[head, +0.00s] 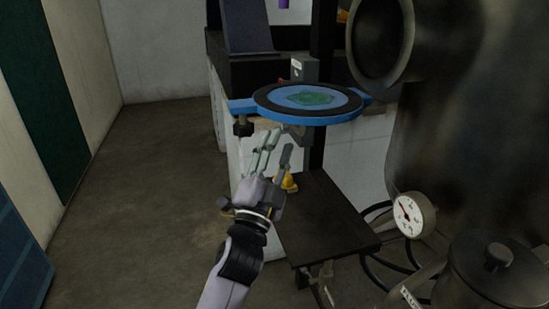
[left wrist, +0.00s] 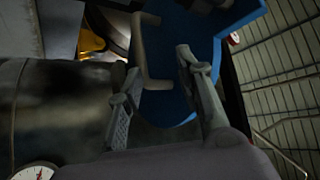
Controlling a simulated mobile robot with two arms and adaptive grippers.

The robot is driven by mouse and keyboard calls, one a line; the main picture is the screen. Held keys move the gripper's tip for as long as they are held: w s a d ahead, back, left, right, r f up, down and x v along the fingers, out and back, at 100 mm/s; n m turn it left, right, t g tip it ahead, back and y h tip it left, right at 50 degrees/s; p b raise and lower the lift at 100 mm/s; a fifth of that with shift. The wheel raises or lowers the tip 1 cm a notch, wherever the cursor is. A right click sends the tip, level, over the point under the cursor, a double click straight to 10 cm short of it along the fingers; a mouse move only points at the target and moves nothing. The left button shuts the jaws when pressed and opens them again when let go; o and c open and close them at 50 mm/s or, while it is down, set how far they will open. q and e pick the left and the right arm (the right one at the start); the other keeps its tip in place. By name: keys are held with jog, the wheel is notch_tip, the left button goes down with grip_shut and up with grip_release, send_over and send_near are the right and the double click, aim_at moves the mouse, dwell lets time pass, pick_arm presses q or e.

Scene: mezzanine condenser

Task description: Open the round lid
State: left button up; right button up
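A round blue disc (head: 357,112), which appears to be the round lid, lies roughly level in the head view, with a black ring and a green patch on its upper face. In the left wrist view its blue side (left wrist: 172,105) fills the upper middle. A grey bracket-like handle (left wrist: 139,42) shows against it. My left gripper (head: 281,140) is below the disc's near edge, fingers pointing up. In the left wrist view its fingers (left wrist: 157,64) are spread apart near the handle. I cannot tell whether they touch it. My right gripper is not in view.
A dark vessel (head: 445,110) with a round opening stands at the right. A pressure gauge (head: 409,215) and a lidded pot (head: 490,275) are below it. A black platform (head: 325,225) lies below the disc. The floor (head: 140,210) at left is clear.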

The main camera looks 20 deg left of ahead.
pick_arm(q)
jog(key=shift+v, duration=1.25)
jog(key=shift+w+f, duration=0.1)
jog(key=shift+f, duration=0.05)
